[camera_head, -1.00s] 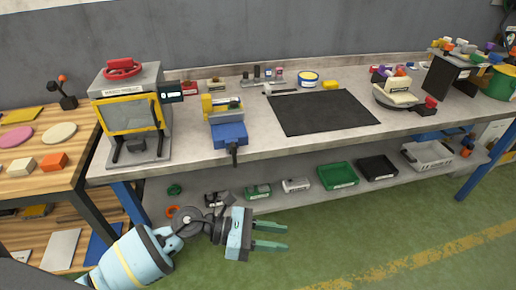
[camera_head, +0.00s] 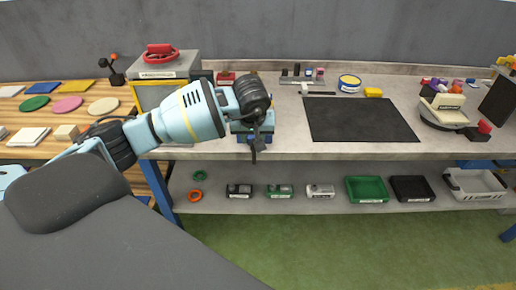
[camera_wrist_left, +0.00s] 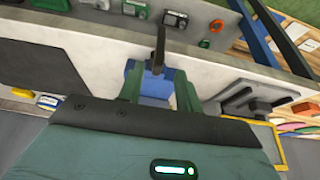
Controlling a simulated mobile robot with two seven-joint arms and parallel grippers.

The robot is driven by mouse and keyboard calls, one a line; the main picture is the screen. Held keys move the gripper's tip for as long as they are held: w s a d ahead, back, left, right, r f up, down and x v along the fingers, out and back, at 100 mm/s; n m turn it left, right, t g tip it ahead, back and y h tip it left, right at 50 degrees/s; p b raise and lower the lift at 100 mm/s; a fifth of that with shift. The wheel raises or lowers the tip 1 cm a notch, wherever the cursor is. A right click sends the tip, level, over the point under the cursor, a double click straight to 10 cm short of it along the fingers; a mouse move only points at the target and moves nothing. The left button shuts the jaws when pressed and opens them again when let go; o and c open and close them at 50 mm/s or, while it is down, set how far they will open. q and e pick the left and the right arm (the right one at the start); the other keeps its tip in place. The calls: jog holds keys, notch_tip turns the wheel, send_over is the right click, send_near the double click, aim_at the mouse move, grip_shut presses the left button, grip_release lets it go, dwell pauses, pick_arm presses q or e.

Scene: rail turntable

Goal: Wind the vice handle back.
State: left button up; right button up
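The blue vice (camera_wrist_left: 152,85) is mounted at the front edge of the workbench. In the head view my left wrist covers most of it. Its dark handle (camera_head: 254,150) hangs at the bench edge just below my left gripper (camera_head: 252,127). In the wrist view the handle (camera_wrist_left: 158,48) stands as a dark bar just beyond the fingertips. My left gripper (camera_wrist_left: 156,78) is open. Its two green fingers are apart, one each side of the blue vice part, with the handle in line with the gap. I cannot tell whether they touch anything. My right gripper is not in view.
A yellow-framed machine with a red handwheel (camera_head: 160,53) stands left of the vice. A black mat (camera_head: 360,119) lies to the right on the bench. The shelf below holds a green tray (camera_head: 366,190) and several small items. A wooden table (camera_head: 70,118) stands at left.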

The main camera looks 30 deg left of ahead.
aim_at(254, 149)
pick_arm(q)
jog(key=x, duration=0.6)
jog(key=shift+d+f, duration=0.1)
jog(key=shift+f, duration=0.25)
jog(key=shift+w+f, duration=0.25)
jog(key=shift+f, duration=0.25)
jog(key=c, duration=0.7)
jog(key=shift+c, duration=0.2)
